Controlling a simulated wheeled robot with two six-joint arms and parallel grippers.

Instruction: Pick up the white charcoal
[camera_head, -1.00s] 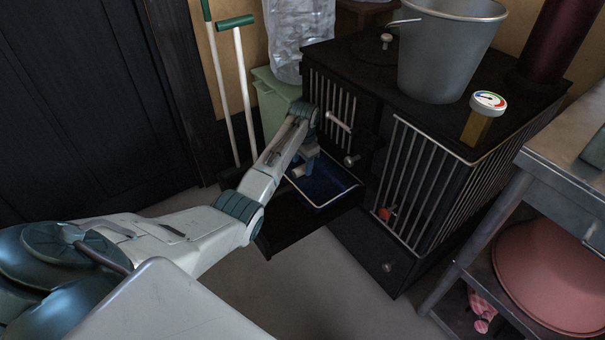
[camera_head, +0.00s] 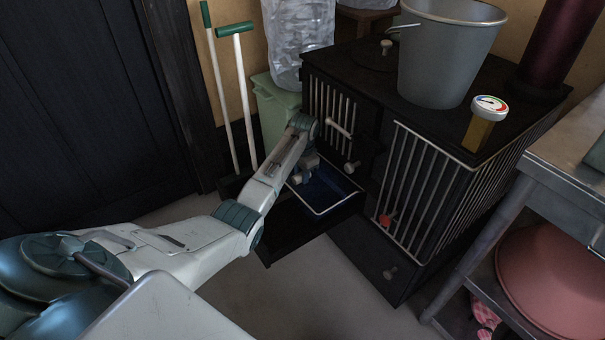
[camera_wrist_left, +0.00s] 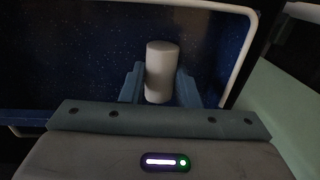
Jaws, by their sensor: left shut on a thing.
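The white charcoal (camera_wrist_left: 161,70) is a short pale cylinder in the left wrist view. It stands between the two fingers of my left gripper (camera_wrist_left: 160,88), which is shut on it. Behind it lies the dark blue speckled tray (camera_wrist_left: 80,50) with a pale rim. In the head view my left gripper (camera_head: 303,177) is over the blue tray (camera_head: 325,188) at the stove's open front drawer. There the charcoal is mostly hidden by my gripper and wrist. My right gripper is not in view.
The black stove (camera_head: 440,190) with barred sides stands right of my arm. A metal shelf (camera_head: 500,220) stands at the right. Long-handled tools (camera_head: 240,90) lean at the back left. The floor in front is clear.

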